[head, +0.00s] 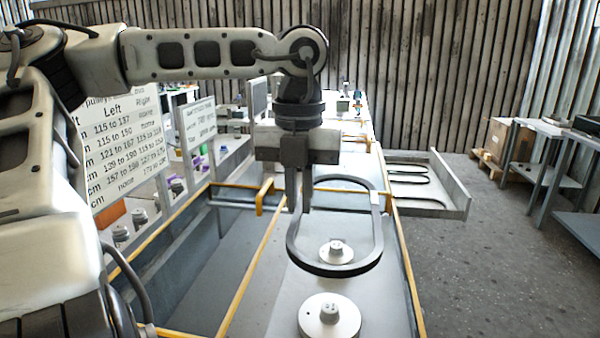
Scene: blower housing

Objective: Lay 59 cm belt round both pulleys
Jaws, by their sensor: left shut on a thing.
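My left gripper (299,200) points down and is shut on a black belt (334,270), gripping the left side of its loop. The belt spreads out as an open oval to the right of the fingers, and appears to be held above the housing floor. A small grey piece sits on its right side. The smaller, far pulley (337,253) shows through the near part of the loop. The larger, near pulley (329,317) lies outside the loop, nearer to me, with nothing round it. I cannot tell the exact height of the belt over the pulleys. My right gripper is not in view.
Yellow-edged walls (405,270) border the housing. A grey tray (455,190) with several dark belts sits at its right. A sign with a table of sizes (120,140) stands at the left, partly behind my arm. Grey benches (545,145) stand far right, beyond open floor.

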